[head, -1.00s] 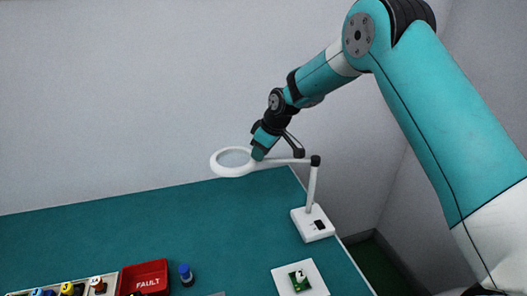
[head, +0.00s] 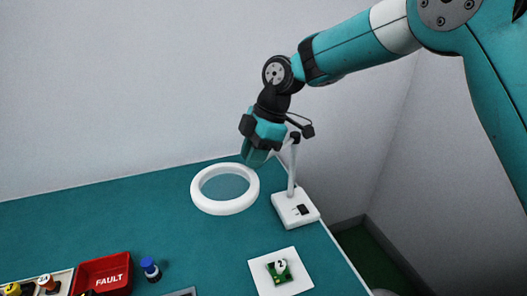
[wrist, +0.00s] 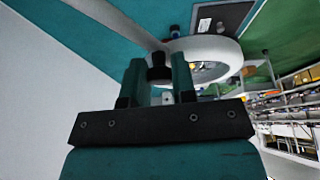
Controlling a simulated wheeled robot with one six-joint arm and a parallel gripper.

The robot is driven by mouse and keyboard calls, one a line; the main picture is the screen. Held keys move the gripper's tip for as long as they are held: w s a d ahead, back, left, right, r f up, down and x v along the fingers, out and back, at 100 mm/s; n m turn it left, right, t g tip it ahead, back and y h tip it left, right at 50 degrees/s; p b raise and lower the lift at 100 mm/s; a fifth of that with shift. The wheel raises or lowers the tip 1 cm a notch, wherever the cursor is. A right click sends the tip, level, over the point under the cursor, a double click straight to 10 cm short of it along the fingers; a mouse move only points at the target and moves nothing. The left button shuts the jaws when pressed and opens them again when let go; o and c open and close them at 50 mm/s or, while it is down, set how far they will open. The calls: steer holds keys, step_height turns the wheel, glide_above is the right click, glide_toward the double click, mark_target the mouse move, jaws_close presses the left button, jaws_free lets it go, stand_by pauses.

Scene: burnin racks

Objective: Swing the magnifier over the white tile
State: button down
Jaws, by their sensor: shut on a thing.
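The magnifier has a white ring head (head: 224,208) around a clear lens, on a white post with a white base (head: 286,207) at the table's back right. My gripper (head: 256,160) is at the right of the ring in the head view, over the arm behind it. In the wrist view my gripper (wrist: 158,78) is shut on a dark knob (wrist: 158,68) of the magnifier beside its white ring. The white tile (head: 263,286) lies in front of the base, with a green board (head: 287,275) on it. The ring is behind and left of the tile, not over it.
A red FAULT bin (head: 103,278), a blue-capped bottle (head: 150,269) and a tray of small coloured parts (head: 60,281) stand at the front left. The teal table (head: 110,220) is clear behind them. Its right edge runs close to the base and tile.

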steer(key=s+d+n+g+h+b, duration=0.1)
steer(key=s+d+n+b, duration=0.3)
steer(key=d, duration=0.4)
steer(key=shift+n+g+b, duration=0.5)
steer(key=shift+n+b, duration=0.3)
steer(key=shift+n, duration=0.4)
steer(key=c, duration=0.9)
jaws_free()
steer(key=shift+h, duration=0.3)
steer(key=shift+c, duration=0.2)
steer(key=shift+r, duration=0.1)
steer(key=p+v, duration=1.5)
steer(key=v, duration=0.2)
steer(key=shift+d+r, duration=0.1)
